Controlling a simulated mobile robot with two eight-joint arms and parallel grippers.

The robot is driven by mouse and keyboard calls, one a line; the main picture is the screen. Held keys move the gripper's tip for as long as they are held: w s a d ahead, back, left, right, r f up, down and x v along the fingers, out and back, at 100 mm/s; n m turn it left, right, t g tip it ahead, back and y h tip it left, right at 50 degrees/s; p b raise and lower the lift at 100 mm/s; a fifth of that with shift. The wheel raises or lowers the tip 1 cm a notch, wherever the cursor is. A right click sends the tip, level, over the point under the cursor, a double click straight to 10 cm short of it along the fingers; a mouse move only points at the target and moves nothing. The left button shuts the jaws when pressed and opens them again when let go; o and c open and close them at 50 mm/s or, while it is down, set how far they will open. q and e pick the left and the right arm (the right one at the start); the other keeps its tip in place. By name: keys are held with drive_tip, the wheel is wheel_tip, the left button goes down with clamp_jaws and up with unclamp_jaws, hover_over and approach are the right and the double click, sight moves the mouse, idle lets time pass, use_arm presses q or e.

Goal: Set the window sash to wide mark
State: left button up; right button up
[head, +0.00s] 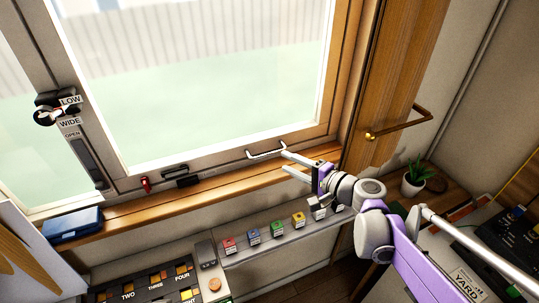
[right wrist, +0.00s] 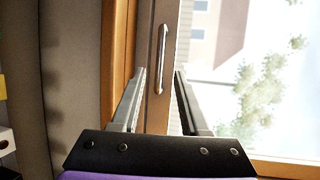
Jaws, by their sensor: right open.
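The window sash (head: 225,157) is a pale frame around a large pane, with a thin metal pull handle (head: 266,152) on its bottom rail. In the right wrist view the handle (right wrist: 163,58) lies just beyond and between the fingertips, and I see no contact. My right gripper (head: 286,162) is open and empty beside the handle's right end; its two fingers also show in the right wrist view (right wrist: 160,72). At the left, a dark strip carries the labels LOW (head: 71,100), WIDE (head: 69,122) and OPEN. My left gripper is out of view.
A wooden sill (head: 135,211) runs below the sash, with a blue case (head: 72,225) at its left. Several small coloured boxes stand on a ledge (head: 270,243) below. A brass bar handle (head: 405,126) and a potted plant (head: 415,178) are at the right.

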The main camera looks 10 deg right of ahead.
sight(271, 155)
drive_tip(key=x, duration=0.8)
drive_tip(key=shift+a, duration=0.1)
drive_tip(key=shift+c, duration=0.2)
clamp_jaws()
idle(1.0)
